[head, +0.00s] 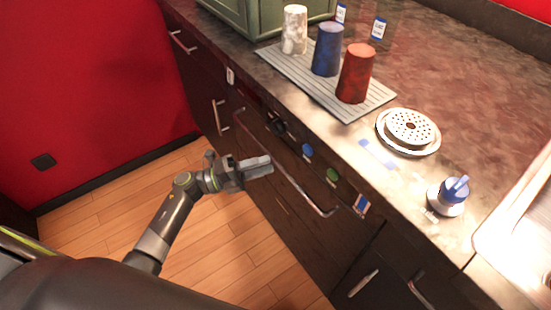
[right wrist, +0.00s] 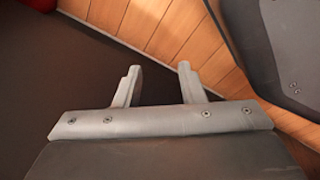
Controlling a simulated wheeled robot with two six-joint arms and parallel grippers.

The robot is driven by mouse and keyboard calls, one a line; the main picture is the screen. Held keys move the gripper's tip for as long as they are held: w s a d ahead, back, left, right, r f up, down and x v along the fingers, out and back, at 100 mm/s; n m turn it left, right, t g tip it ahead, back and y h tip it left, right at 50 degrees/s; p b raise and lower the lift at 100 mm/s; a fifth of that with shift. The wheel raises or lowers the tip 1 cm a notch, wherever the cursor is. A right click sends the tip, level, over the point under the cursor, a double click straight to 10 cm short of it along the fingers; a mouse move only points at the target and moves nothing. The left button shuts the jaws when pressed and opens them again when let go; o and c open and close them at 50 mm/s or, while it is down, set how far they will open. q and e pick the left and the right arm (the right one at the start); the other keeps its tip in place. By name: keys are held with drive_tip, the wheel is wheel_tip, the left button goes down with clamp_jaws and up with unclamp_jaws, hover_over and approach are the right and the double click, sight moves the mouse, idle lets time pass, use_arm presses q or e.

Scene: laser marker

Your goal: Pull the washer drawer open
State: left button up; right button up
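The washer drawer (head: 290,205) is a dark wooden front in the counter, flush with the cabinets around it. Its long metal bar handle (head: 305,196) runs slantwise across its upper part. My left gripper (head: 271,165) is in front of the drawer, and its fingertips overlap the handle in the head view. Its fingers look close together; whether they touch or enclose the bar cannot be told. My right gripper (right wrist: 159,67) shows only in the right wrist view, with its two fingers apart and nothing between them.
Blue (head: 308,150) and green (head: 333,175) round controls sit above the handle. Cups, including a red one (head: 356,74), stand on a ribbed grey mat (head: 276,54) on the counter. Other cabinet handles (head: 220,116) flank the drawer. The wooden floor (head: 110,205) before it is clear.

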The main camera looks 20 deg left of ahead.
sight(275, 161)
use_arm(q)
drive_tip(key=shift+x, duration=2)
clamp_jaws()
